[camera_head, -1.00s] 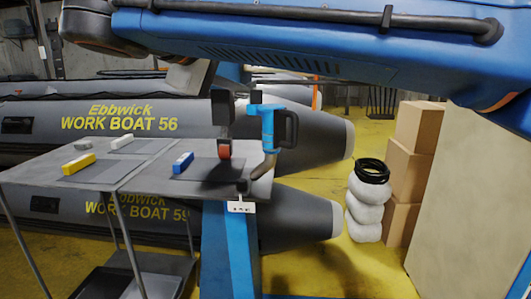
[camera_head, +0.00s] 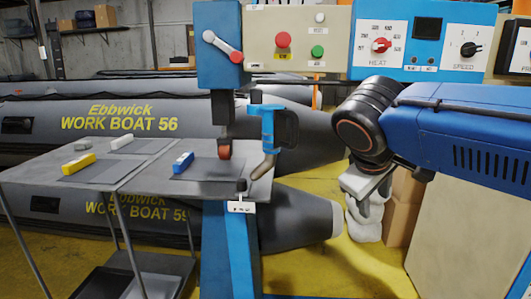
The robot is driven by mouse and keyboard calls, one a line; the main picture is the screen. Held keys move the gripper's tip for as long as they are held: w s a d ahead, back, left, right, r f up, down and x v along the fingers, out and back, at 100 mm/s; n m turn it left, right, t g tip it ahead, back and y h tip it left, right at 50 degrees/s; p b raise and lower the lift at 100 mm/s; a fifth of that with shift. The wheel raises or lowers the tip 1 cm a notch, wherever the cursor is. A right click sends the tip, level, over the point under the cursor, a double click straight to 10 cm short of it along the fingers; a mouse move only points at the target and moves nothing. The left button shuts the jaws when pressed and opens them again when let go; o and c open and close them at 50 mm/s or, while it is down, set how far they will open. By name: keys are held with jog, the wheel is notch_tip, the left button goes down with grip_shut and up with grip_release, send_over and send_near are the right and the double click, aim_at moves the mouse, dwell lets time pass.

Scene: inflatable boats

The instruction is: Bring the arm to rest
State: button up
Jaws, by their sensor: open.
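My arm, blue with a black wrist joint, reaches in from the right in the head view. My gripper (camera_head: 372,203) hangs below the wrist, pale grey, with its jaws open and nothing seen between them. It is to the right of the grey worktable (camera_head: 130,183) and the blue machine, apart from both. Behind it are the white rolls and cardboard boxes, partly hidden by it.
The blue machine has a lever (camera_head: 222,45), a beige button panel (camera_head: 291,60), a heat and speed panel (camera_head: 425,40) and a red roller (camera_head: 224,152). Blue, yellow and white blocks lie on the table. Grey boats (camera_head: 230,120) stand behind.

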jog(key=s+d+f+m+y, duration=0.2)
jog(key=s+f, duration=0.4)
jog(key=f, duration=0.3)
jog(key=s+d+f+m+y, duration=0.2)
jog(key=s+d+f+m, duration=0.1)
jog(key=s+f, duration=0.4)
notch_tip(320, 180, down, 2)
jog(key=shift+d+f+m+g, duration=0.25)
jog(key=shift+m+g, duration=0.15)
jog(key=shift+m, duration=0.2)
